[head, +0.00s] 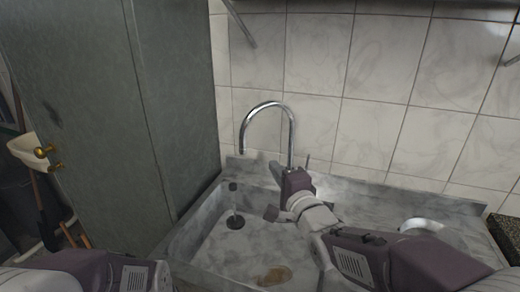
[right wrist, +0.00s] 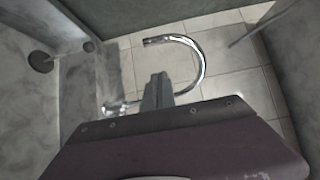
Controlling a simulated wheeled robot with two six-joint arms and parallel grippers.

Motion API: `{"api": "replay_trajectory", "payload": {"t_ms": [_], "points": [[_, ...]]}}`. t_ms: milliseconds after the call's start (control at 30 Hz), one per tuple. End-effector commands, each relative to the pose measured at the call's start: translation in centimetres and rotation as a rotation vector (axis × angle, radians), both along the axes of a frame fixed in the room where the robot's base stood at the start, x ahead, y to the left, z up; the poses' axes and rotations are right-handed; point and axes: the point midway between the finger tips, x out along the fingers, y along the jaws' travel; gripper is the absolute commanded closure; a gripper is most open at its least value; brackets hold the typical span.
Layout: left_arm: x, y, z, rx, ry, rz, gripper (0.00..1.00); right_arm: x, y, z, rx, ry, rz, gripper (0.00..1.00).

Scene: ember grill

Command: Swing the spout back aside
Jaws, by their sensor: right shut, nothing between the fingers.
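The chrome spout (head: 268,104) is a tall hooked tap against the tiled wall. Its open end points down on the left, toward the sink (head: 190,222). In the right wrist view the spout (right wrist: 203,62) curves beyond my fingers. My right gripper (head: 276,171) is near the spout's upright in the head view and hides its foot. Its fingers (right wrist: 157,88) are shut with nothing between them. They appear inside the curve's outline, and I cannot tell whether they touch the spout. My left gripper is out of view; only part of my left arm shows at the lower left.
The grey stone sink has a dark drain (head: 235,222) and a brown object (head: 274,275) on its floor. A green-grey cabinet (head: 95,120) stands close on the left. A round metal item (head: 425,224) is on the right side. The tiled wall (head: 390,90) closes off the back.

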Motion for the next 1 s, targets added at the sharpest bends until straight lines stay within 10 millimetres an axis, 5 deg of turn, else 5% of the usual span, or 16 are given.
{"api": "replay_trajectory", "payload": {"t_ms": [433, 700, 1000], "points": [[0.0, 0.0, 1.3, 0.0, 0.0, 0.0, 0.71, 9.0, 2.6, 0.1, -0.002, 0.0, -0.002, 1.0], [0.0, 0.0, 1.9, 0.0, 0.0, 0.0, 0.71, 10.6, 5.7, 0.0, -0.001, 0.001, -0.001, 1.0], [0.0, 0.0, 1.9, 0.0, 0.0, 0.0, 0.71, 10.8, 6.1, 0.0, -0.002, 0.0, -0.002, 1.0]]}}
